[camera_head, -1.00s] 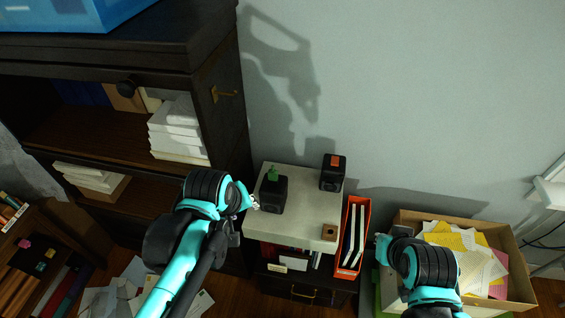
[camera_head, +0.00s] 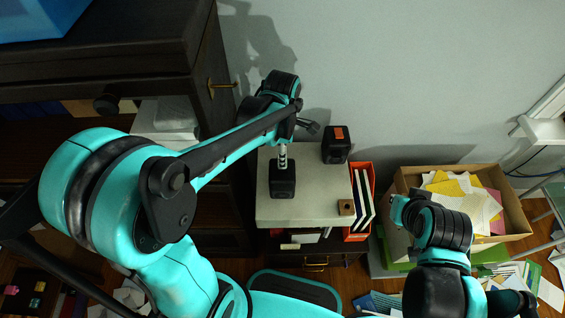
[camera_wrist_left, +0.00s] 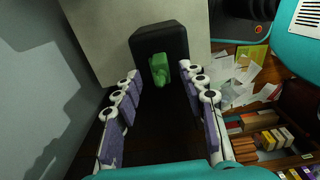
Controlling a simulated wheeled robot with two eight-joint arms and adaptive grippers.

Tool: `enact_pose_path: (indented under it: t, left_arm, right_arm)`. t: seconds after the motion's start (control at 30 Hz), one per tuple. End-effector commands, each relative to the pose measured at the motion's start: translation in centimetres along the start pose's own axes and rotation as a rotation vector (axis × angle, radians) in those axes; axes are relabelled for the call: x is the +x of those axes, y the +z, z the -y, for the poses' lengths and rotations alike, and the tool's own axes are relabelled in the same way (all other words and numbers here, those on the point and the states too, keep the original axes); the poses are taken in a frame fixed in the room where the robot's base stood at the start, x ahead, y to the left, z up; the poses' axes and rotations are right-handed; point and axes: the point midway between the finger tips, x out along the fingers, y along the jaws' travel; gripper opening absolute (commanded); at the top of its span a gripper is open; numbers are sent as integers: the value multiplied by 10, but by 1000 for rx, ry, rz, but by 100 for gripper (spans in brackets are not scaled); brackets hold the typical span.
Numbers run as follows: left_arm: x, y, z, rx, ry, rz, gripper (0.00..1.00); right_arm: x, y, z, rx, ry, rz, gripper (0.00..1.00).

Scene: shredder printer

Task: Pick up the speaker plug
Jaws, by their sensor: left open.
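The green plug (camera_wrist_left: 159,74) sits on a black speaker (camera_wrist_left: 165,40), which also shows in the head view (camera_head: 283,181) on the pale cabinet top (camera_head: 310,206). My left gripper (camera_head: 297,142) is above and behind that speaker in the head view and hides the plug there. In the left wrist view, my left gripper (camera_wrist_left: 158,69) is open, with its fingertips on both sides of the plug; contact does not show. A second black speaker (camera_head: 336,151) has an orange piece (camera_head: 339,133) on top. My right gripper (camera_head: 397,208) is at the right, with its fingers unclear.
An orange binder (camera_head: 363,178) stands just right of the cabinet. A cardboard box (camera_head: 517,208) with papers is further right. A dark shelf unit (camera_head: 190,60) stands at the left, with the wall behind.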

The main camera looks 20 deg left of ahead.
Motion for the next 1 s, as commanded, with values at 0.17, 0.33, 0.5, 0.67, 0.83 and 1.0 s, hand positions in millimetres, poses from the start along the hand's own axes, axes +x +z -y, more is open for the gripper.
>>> enact_pose_path:
  t: [0.17,0.33,0.5,0.67,0.83,1.0]
  left_arm:
    - [28,0,1,1,1,0,41]
    - [33,0,1,1,1,0,41]
    - [32,0,1,1,1,0,33]
    - [32,0,1,1,1,0,1]
    - [32,0,1,1,1,0,1]
    - [31,0,1,1,1,0,1]
  right_arm:
    - [11,8,0,0,0,0,0]
    - [11,8,0,0,0,0,0]
    - [11,8,0,0,0,0,0]
    - [11,8,0,0,0,0,0]
    - [11,8,0,0,0,0,0]
    - [10,7,0,0,0,0,0]
